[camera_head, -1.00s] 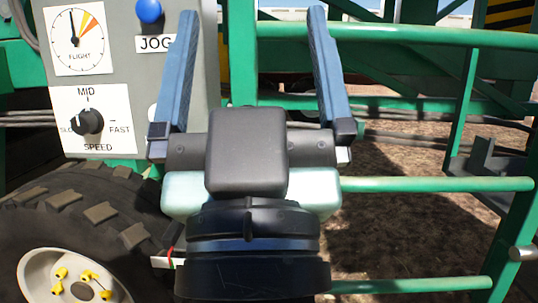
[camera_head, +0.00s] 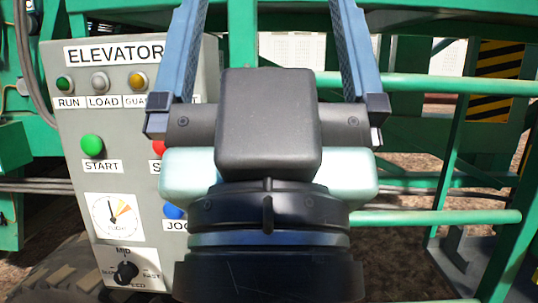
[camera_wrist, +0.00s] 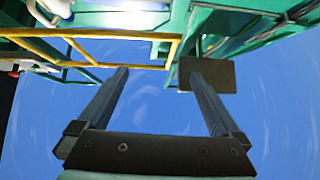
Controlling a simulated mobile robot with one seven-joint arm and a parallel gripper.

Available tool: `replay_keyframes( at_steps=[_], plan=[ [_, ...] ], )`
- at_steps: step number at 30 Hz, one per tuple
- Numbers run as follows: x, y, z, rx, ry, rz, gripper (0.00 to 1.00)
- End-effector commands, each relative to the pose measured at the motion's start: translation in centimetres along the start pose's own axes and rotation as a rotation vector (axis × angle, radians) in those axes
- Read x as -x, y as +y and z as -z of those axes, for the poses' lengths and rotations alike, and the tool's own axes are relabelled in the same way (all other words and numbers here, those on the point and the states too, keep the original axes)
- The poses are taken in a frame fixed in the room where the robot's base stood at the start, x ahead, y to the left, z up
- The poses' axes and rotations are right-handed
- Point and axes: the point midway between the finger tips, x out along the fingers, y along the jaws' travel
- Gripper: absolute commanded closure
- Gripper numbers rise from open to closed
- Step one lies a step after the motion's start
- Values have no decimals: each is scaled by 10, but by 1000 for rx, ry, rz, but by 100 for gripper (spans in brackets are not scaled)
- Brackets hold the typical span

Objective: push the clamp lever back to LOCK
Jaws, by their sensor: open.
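My gripper (camera_head: 268,12) is open and empty in front of the green machine, its two blue fingers spread and pointing up in the head view, their tips cut off by the top edge. In the wrist view my gripper (camera_wrist: 158,74) also shows open, with nothing between the fingers and blue sky behind. I cannot make out the clamp lever or a LOCK mark in either view; my gripper and wrist hide the middle of the head view.
A grey ELEVATOR control panel (camera_head: 62,160) stands at the left, partly behind my gripper, with a green START button (camera_head: 92,146) and a speed knob (camera_head: 126,271). Green rails (camera_head: 440,217) cross the right. Yellow rails (camera_wrist: 95,33) and a brown plate (camera_wrist: 222,75) show in the wrist view.

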Motion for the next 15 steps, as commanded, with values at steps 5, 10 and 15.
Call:
replay_keyframes(
  at_steps=[5, 10, 15],
  plan=[
    [-50, 0, 48, 0, 0, 1, 0],
    [-74, 0, 70, 0, 0, 1, 0],
    [-81, 0, 77, 0, 0, 1, 0]
  ],
)
